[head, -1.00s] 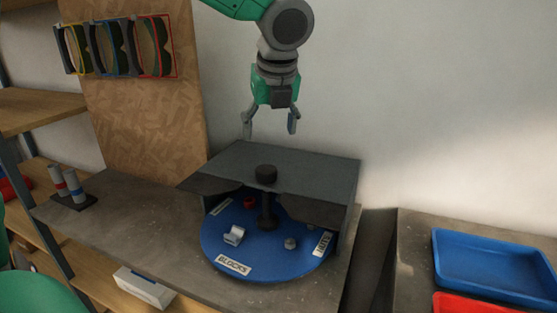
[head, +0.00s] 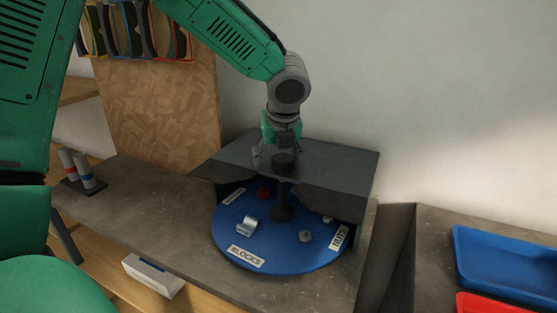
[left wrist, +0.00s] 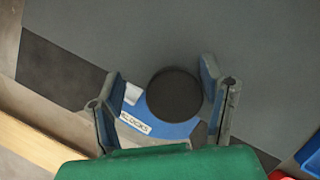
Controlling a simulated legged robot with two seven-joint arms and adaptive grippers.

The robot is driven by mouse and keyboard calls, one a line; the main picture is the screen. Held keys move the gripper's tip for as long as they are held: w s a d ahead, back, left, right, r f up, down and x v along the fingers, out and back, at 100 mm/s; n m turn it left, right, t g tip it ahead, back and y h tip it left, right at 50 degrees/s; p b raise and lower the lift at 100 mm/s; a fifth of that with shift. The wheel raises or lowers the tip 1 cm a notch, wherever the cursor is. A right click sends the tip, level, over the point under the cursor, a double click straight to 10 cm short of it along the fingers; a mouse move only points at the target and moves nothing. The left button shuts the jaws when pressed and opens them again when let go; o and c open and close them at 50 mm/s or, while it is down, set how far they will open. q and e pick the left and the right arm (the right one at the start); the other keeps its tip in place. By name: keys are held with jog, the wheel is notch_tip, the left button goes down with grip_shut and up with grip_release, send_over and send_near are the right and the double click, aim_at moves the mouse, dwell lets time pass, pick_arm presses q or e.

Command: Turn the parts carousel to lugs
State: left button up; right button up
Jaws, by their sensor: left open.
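The parts carousel is a blue round turntable (head: 280,258) under a dark grey cover (head: 335,165). Its label BLOCKS (head: 246,257) faces the front and NUTS (head: 338,238) is at the right; a label at the back left is too small to read. A black knob (head: 283,160) tops the central post. My left gripper (head: 277,160) is open, pointing down over the knob. In the left wrist view the knob (left wrist: 174,95) lies between the open fingers, nearer the right one; I cannot tell whether they touch it. My right gripper is not in view.
A silver part (head: 246,226), a nut (head: 305,237) and a red part (head: 263,193) sit on the turntable. A blue tray (head: 505,258) and a red tray (head: 500,303) lie at the right. A white box (head: 152,276) is at the front left.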

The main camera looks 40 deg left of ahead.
aim_at(287, 159)
pick_arm(q)
jog(key=shift+a+f, duration=0.1)
jog(key=shift+f, duration=0.05)
jog(key=shift+w+d, duration=0.1)
jog(key=shift+d, duration=0.2)
jog(key=shift+d+r, duration=0.25)
jog(key=shift+d, duration=0.3)
jog(key=shift+d+r, duration=0.2)
jog(key=shift+d, duration=0.3)
jog(key=c, duration=0.5)
jog(key=shift+d+r, duration=0.1)
jog(key=shift+d, duration=0.2)
jog(key=c, duration=0.6)
grip_shut()
jog(key=shift+a, duration=0.6)
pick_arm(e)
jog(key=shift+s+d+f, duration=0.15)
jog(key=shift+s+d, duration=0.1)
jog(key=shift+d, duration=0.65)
